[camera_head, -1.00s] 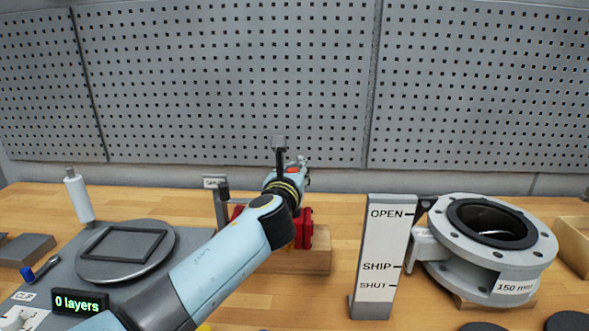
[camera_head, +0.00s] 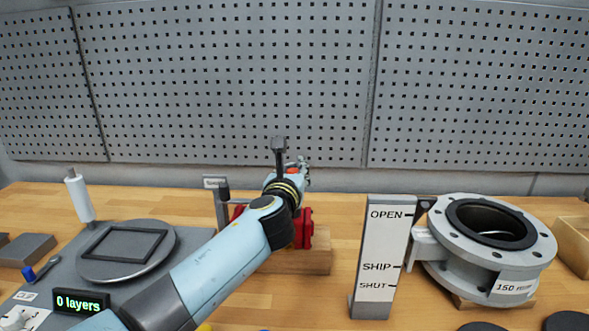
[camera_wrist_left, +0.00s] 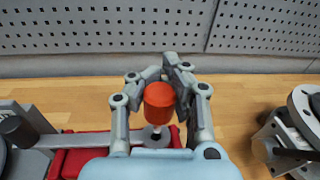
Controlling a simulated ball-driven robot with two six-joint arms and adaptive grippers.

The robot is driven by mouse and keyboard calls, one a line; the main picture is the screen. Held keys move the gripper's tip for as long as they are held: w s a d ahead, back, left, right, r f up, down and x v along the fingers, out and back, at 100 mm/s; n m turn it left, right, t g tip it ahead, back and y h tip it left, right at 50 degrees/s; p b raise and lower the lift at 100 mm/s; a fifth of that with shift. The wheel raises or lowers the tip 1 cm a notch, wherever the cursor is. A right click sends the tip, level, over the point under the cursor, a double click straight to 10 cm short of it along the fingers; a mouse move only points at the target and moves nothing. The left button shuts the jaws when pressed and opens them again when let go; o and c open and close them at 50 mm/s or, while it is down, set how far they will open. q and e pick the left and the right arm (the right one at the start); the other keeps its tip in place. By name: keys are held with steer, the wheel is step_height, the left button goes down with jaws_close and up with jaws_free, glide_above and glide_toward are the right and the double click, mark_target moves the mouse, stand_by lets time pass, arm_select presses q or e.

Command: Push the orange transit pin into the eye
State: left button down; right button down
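The orange transit pin (camera_wrist_left: 158,102) stands out in the left wrist view, between the fingers of my left gripper (camera_wrist_left: 160,78). The fingers look closed on its thick orange head. Its pale shank points down to a dark grey ring, which looks like the eye (camera_wrist_left: 154,136), beside the red actuator (camera_wrist_left: 88,155). I cannot tell how far the shank is inside the ring. In the head view my left gripper (camera_head: 303,172) is above and behind the red actuator (camera_head: 304,228), with a bit of the orange pin (camera_head: 292,171) showing. My arm hides much of the actuator. My right gripper is not in view.
The actuator rests on a wooden block (camera_head: 318,259). An OPEN/SHIP/SHUT post (camera_head: 382,240) and a grey flanged valve (camera_head: 480,262) stand to the right. A round plate (camera_head: 110,265) and a white roll (camera_head: 80,198) are at left. A pegboard (camera_head: 230,80) closes off the back.

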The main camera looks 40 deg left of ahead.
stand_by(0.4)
arm_select(q)
steer(key=shift+f+b, duration=0.3)
steer(key=shift+f, duration=0.1)
steer(key=shift+f+b, duration=1.55)
steer(key=shift+f, duration=0.25)
steer(key=c, duration=1.2)
jaws_free()
steer(key=v, duration=1.2)
steer(key=shift+f, duration=0.1)
